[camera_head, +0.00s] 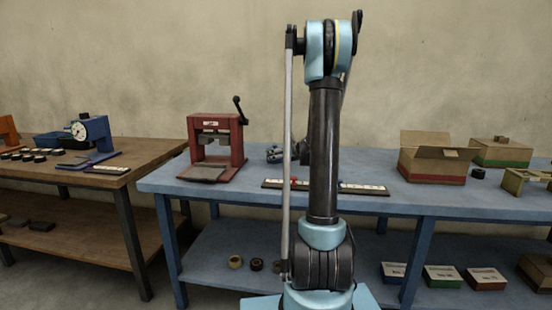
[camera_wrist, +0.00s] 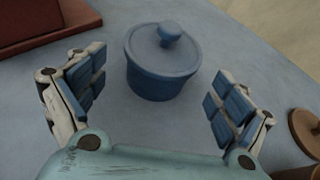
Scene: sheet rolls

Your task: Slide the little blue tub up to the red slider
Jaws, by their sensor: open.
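The little blue tub (camera_wrist: 160,78) has a lid with a round knob. In the wrist view it stands upright on the blue-grey tabletop, between and just beyond my gripper's fingers. My gripper (camera_wrist: 156,92) is open, with a blue-padded finger on each side and a visible gap to the tub on both sides. In the head view my gripper (camera_head: 276,153) is low over the blue bench, partly behind my arm; I cannot pick out the tub there. The red slider (camera_head: 293,181) sits on a long pale-marked scale (camera_head: 272,184) near the bench's front edge. My arm hides the scale's middle.
A red press (camera_head: 216,146) stands left on the bench. A red-brown edge (camera_wrist: 38,22) is at the wrist view's upper left, a brown round thing (camera_wrist: 304,130) at right. Open carton (camera_head: 434,160) stands at right. Bench surface between press and scale looks clear.

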